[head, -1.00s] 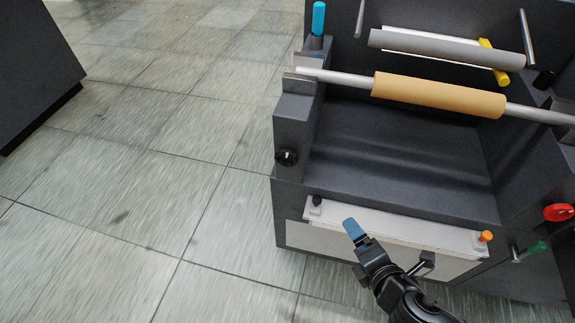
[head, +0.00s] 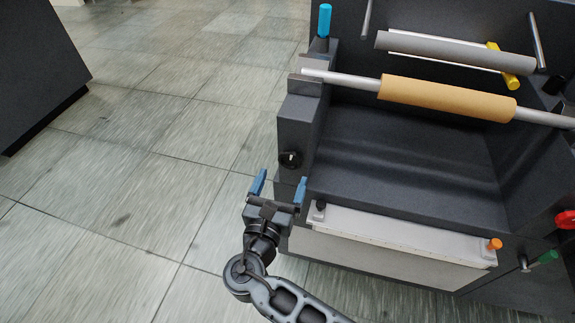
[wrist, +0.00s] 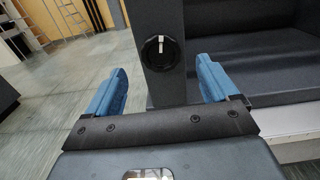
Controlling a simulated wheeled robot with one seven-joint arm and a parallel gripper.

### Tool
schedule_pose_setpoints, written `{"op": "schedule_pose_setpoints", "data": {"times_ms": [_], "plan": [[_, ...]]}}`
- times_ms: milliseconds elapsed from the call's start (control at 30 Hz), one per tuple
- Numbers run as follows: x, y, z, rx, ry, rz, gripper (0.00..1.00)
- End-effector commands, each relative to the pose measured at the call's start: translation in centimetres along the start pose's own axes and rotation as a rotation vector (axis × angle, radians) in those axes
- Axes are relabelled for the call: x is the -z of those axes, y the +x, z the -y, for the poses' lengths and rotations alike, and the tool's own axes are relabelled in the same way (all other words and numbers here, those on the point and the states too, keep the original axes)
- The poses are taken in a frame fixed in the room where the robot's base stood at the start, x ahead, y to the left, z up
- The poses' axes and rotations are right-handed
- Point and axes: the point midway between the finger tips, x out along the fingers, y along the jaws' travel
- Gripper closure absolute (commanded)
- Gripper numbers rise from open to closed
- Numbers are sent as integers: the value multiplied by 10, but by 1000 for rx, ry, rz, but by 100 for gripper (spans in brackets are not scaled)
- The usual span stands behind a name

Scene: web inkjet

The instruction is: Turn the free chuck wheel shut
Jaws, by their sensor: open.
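The chuck wheel looks to be the small black round knob (head: 290,159) with a pale mark on the left post of the machine. In the wrist view the knob (wrist: 159,53) is ahead of my gripper, between the fingers in the picture, with its pale mark near upright. My gripper (head: 280,186) has blue fingers set wide apart and nothing between them. It is just below and in front of the knob in the head view, not touching it. In the wrist view my gripper (wrist: 162,90) shows both fingers open. Nothing hides the knob's face.
A tan roll (head: 447,97) on a steel shaft spans the machine above. A blue handle (head: 324,20) stands on the left post. A pale panel (head: 395,237) with an orange knob (head: 494,244) is at the front. A red wheel (head: 567,220) is at the right edge.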

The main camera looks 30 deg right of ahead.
Motion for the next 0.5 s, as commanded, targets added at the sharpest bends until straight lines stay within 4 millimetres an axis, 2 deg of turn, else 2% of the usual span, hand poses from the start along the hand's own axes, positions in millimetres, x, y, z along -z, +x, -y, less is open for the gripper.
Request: {"op": "schedule_pose_setpoints", "data": {"times_ms": [233,500], "plan": [[0,38,0,1,2,-1,13],[0,52,0,-2,2,0,13]]}}
